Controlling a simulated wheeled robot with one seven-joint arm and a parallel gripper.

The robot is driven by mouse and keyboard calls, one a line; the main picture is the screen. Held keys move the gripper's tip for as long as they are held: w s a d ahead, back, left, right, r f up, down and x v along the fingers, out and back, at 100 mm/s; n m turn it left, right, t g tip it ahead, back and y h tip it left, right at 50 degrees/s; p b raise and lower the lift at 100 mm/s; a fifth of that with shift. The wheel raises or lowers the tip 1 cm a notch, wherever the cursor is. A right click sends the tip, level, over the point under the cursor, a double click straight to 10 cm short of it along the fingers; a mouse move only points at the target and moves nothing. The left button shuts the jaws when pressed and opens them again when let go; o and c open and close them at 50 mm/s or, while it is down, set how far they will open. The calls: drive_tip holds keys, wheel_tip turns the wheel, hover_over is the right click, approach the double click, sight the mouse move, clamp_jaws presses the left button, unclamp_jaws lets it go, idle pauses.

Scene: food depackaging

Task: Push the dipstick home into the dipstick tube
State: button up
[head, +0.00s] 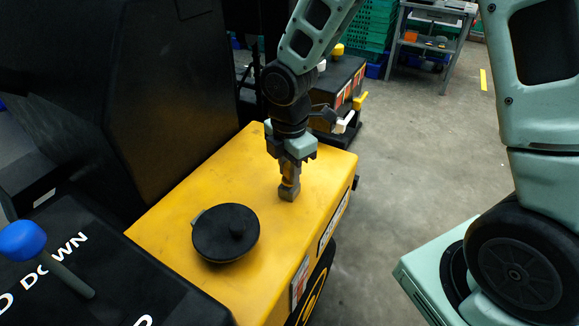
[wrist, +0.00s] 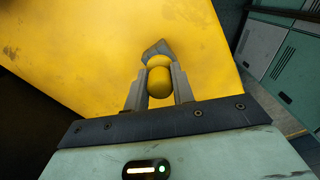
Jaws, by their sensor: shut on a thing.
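The dipstick's yellow rounded handle (wrist: 159,83) sits between the two grey fingers of my gripper (wrist: 159,76) in the wrist view. In the head view my gripper (head: 290,172) points down over the yellow machine top, closed on the handle. The grey, angular mouth of the dipstick tube (head: 287,193) stands on the machine top directly below the fingers. It also shows just beyond the handle in the wrist view (wrist: 156,49). The fingers hide most of the handle in the head view. The stick's shaft is not visible, and I cannot tell how deep it sits.
A round black cap (head: 225,233) lies on the yellow machine top (head: 190,195), left of and nearer than the tube. A blue-knobbed lever (head: 22,241) rises at the left. A dark wall (head: 120,110) stands behind. Open floor (head: 420,150) lies to the right.

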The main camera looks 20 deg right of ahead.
drive_tip(key=shift+f+b, duration=0.4)
drive_tip(key=shift+f, duration=0.25)
drive_tip(key=o, duration=1.1)
drive_tip(key=shift+c, duration=0.2)
drive_tip(key=shift+r, duration=0.15)
wheel_tip(320, 180, up, 17)
drive_tip(key=p, duration=0.2)
drive_tip(key=shift+r+p, duration=0.15)
drive_tip(key=shift+p, duration=0.15)
drive_tip(key=s+a+f+m, duration=0.1)
drive_tip(key=s+a+m, duration=0.2)
drive_tip(key=s+m, duration=0.3)
drive_tip(key=s+a+f+m+p, duration=0.1)
drive_tip(key=s+a+m, duration=0.2)
drive_tip(key=s, duration=1.1)
drive_tip(key=m, duration=0.3)
drive_tip(key=shift+a+f+m+y+p, duration=0.15)
drive_tip(key=shift+m+y+p, duration=0.15)
drive_tip(key=shift+m, duration=0.1)
